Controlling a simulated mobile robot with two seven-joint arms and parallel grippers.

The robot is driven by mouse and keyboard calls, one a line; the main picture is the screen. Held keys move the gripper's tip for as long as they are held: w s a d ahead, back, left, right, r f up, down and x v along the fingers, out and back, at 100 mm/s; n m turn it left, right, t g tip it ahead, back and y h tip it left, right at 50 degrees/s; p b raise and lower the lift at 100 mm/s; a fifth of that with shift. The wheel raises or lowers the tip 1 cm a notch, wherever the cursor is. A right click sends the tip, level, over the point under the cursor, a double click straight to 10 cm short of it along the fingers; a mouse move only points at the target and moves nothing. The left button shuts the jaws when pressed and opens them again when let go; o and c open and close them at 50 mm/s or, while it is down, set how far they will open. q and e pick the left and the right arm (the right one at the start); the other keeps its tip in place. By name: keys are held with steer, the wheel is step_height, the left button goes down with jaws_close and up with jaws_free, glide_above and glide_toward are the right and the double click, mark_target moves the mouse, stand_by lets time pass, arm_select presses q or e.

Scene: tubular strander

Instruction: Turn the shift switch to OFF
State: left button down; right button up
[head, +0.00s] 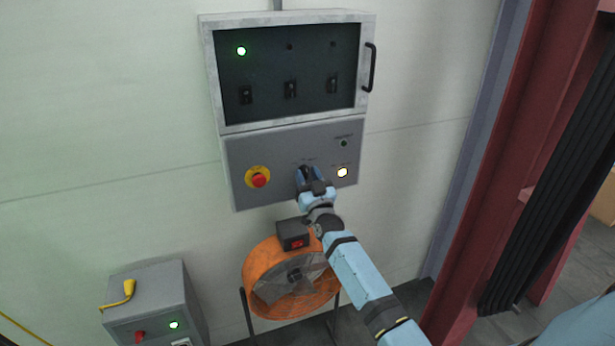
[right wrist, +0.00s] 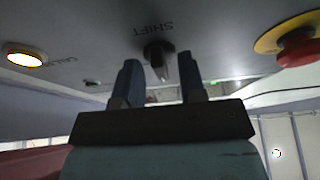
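The shift switch (right wrist: 157,58) is a small dark rotary knob under the printed word SHIFT in the right wrist view, where the panel appears upside down. In the head view it is hidden behind my right gripper (head: 306,172). The right gripper's two fingers also show in the right wrist view (right wrist: 158,72), spread apart, one on each side of the knob. I see gaps between the fingers and the knob, and I cannot tell how deep they reach. The switch's exact position is hard to read. My left gripper is not in view.
The grey control panel (head: 240,190) carries a red emergency stop (head: 259,180) left of the gripper and a lit call lamp (head: 342,172) to its right. A dark-windowed cabinet (head: 290,65) is above. An orange fan (head: 262,262) and a grey box (head: 150,285) stand below.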

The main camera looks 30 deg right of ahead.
steer(key=b+v, duration=0.2)
steer(key=v, duration=1.1)
steer(key=shift+s, duration=0.35)
steer(key=shift+a, duration=0.1)
steer(key=s+a+f+n+g+y+p, duration=0.1)
steer(key=s+a+f+n+g+y, duration=0.1)
steer(key=s+a+f, duration=0.3)
steer(key=s+a+f+n+g+y+p, duration=0.2)
steer(key=s+a+f+g, duration=0.3)
steer(key=s+a, duration=0.4)
steer(key=s+a+f+n+g+y+p, duration=0.1)
steer(key=s+a+f+g+y+p, duration=0.1)
steer(key=s+a+f+g+y, duration=0.2)
steer(key=s+a+f, duration=0.3)
steer(key=s, duration=0.4)
steer(key=shift+s+n+y, duration=0.3)
steer(key=shift+s+n, duration=0.05)
steer(key=shift+n, duration=0.05)
